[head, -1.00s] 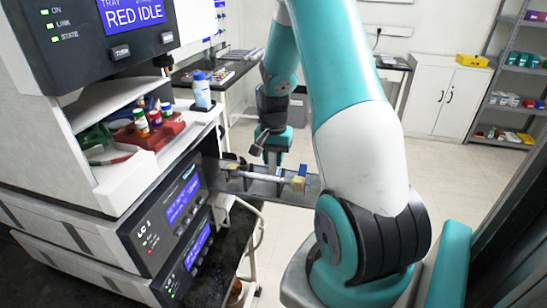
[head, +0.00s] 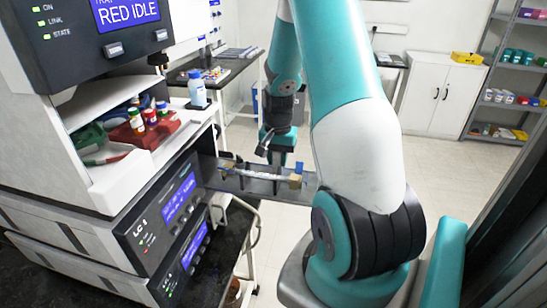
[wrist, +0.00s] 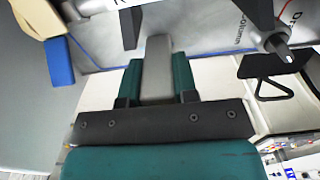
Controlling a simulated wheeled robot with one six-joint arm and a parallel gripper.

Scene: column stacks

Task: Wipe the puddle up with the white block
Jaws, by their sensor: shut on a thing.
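My gripper (wrist: 157,66) is shut on a pale grey-white block (wrist: 158,72), held between its teal fingers in the wrist view. In the head view my gripper (head: 279,152) is at the pulled-out grey drawer (head: 232,181), over its far side. The block's far end points at the drawer floor, marked "Column" (wrist: 245,25); I cannot tell whether they touch. A white tube (head: 258,176) with tan and blue ends lies along the drawer. I cannot make out the puddle in either view.
A tan block (wrist: 35,18) and a blue block (wrist: 59,62) stand at the left of the wrist view, and a dark bracket (wrist: 274,75) at the right. The instrument stack (head: 150,225) stands left of the drawer, with a red vial rack (head: 148,133) above.

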